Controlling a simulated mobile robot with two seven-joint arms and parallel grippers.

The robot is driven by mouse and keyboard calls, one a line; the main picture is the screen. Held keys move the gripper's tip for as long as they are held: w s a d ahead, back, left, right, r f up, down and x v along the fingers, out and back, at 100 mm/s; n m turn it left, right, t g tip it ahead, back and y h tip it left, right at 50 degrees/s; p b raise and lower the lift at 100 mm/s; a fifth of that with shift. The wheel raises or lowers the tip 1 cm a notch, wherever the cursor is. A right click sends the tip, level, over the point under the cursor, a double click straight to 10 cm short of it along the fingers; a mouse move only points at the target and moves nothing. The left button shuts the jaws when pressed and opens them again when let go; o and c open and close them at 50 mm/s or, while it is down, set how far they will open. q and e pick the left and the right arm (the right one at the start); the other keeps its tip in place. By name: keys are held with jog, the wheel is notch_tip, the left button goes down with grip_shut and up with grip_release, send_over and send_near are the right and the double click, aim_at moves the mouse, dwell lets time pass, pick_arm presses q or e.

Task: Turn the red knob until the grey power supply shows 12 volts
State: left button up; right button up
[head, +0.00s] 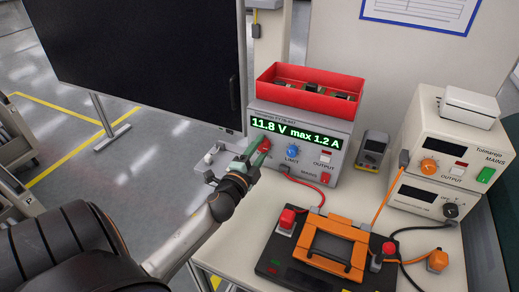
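The grey power supply (338,160) stands on the bench, and its green display (297,132) reads "11.8 V max 1.2 A". The red knob (266,144) is on the left of its front panel, under the display, partly hidden by my fingers. My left gripper (261,150) reaches in from the lower left with its fingertips on either side of the red knob, and looks shut on it. A blue knob (292,151) marked LIMIT sits to the right of the red one. My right gripper is out of view.
A red bin (304,98) of parts sits on the supply. A meter (371,150) and a cream supply (455,145) stand to the right. An orange-handled device (336,246) with cables lies in front. A dark screen (150,55) stands close on the left.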

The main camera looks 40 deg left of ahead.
pick_arm(q)
jog(key=o, duration=0.3)
jog(key=shift+o, duration=0.2)
jog(key=b+v, duration=0.2)
jog(key=v, duration=1)
jog(key=shift+s, duration=0.3)
